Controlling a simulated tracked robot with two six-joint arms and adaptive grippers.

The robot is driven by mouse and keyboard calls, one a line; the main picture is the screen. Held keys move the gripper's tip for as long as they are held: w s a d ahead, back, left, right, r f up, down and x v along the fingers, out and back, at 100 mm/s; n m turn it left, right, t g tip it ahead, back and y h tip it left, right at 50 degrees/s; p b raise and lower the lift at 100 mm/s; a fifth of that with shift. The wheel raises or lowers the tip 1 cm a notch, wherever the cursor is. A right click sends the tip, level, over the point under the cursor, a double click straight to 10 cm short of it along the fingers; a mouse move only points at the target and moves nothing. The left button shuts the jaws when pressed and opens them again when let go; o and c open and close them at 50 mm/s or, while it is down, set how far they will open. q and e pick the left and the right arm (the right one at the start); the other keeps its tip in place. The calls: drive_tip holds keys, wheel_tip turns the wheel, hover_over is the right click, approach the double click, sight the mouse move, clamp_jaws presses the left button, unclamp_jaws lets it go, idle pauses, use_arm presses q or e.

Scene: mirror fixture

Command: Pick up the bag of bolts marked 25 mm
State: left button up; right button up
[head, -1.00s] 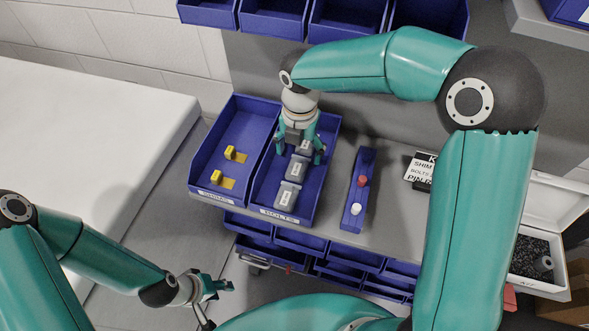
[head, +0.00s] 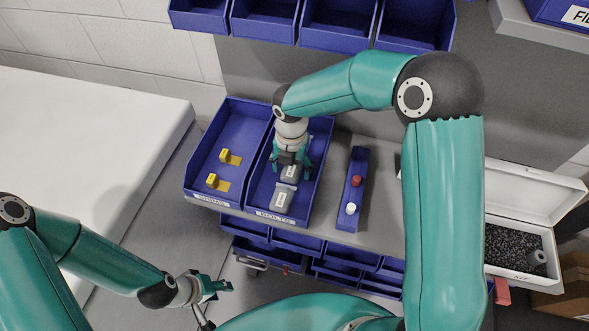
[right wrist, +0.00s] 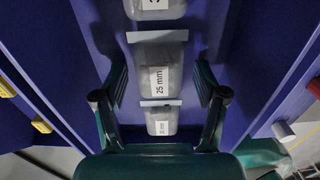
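The 25 mm bag (right wrist: 160,80) is a grey bag with a white label, the middle one of a row of three in the blue bolts bin (head: 310,187). It also shows in the head view (head: 291,173), where its label is too small to read. My right gripper (right wrist: 161,88) is open, pointing down into the bin, with one finger on each side of this bag and gaps between. The nearer bag (right wrist: 162,120) seems marked 20 mm; the farther bag (right wrist: 155,8) is cut off at the top. My left gripper (head: 215,287) is open and empty at lower left, away from the bins.
The shims bin (head: 199,160) with yellow pieces adjoins on the left. A narrow blue holder (head: 357,170) with a red and a white piece stands on the right. Bin walls flank my right fingers. Blue bins (head: 330,25) hang above; an open case (head: 515,255) sits at right.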

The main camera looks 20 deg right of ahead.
drive_tip(key=c, duration=0.9)
drive_tip(key=shift+c, duration=0.2)
drive_tip(key=shift+r, duration=0.1)
